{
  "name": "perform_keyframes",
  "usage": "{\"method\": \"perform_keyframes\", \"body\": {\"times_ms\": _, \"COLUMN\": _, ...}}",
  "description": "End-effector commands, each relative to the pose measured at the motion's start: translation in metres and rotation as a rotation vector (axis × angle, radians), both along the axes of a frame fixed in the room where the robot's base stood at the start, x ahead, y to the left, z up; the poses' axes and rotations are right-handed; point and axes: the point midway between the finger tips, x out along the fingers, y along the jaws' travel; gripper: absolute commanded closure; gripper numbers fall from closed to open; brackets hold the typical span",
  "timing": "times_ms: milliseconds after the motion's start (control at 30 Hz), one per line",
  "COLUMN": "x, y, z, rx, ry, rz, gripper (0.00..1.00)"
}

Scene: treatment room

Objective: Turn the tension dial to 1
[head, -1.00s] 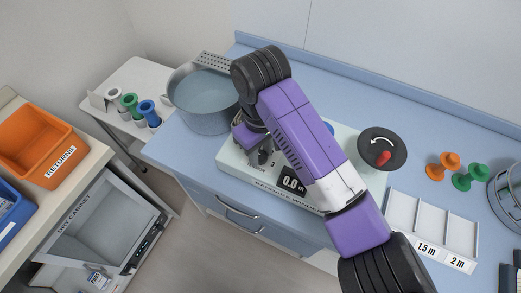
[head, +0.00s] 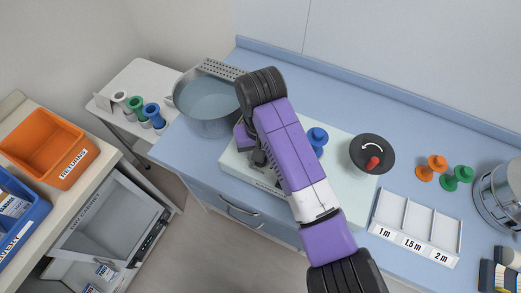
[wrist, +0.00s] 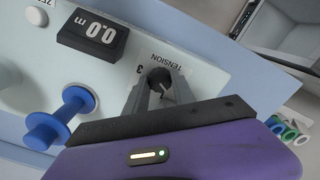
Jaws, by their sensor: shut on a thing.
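The tension dial (wrist: 161,78) is a small dark knob with a light pointer mark on the pale top of the bandage winder (head: 342,180). The word TENSION and a 3 show beside it in the wrist view; a 1 is not visible. My gripper (wrist: 162,88) has its two grey fingers shut on the dial, one on each side. In the head view my arm hides the dial and most of my gripper (head: 259,160).
A black display (wrist: 95,32) reads 0.0 m. A blue spool (wrist: 62,117) stands near my gripper. The crank disc (head: 363,148) with its red handle is at the winder's right end. A water basin (head: 209,103) stands close left of my wrist.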

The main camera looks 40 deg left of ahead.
Motion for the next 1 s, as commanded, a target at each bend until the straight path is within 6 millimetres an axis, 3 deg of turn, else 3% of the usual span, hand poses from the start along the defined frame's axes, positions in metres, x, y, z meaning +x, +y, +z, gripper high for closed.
{"method": "perform_keyframes", "body": {"times_ms": 500, "x": 0.0000, "y": 0.0008, "z": 0.0006, "rx": 0.002, "ry": -0.001, "rz": -0.394, "gripper": 1.00}}
{"method": "perform_keyframes", "body": {"times_ms": 1000, "x": 0.0007, "y": 0.0006, "z": 0.0009, "rx": 0.002, "ry": -0.002, "rz": -0.507, "gripper": 1.00}}
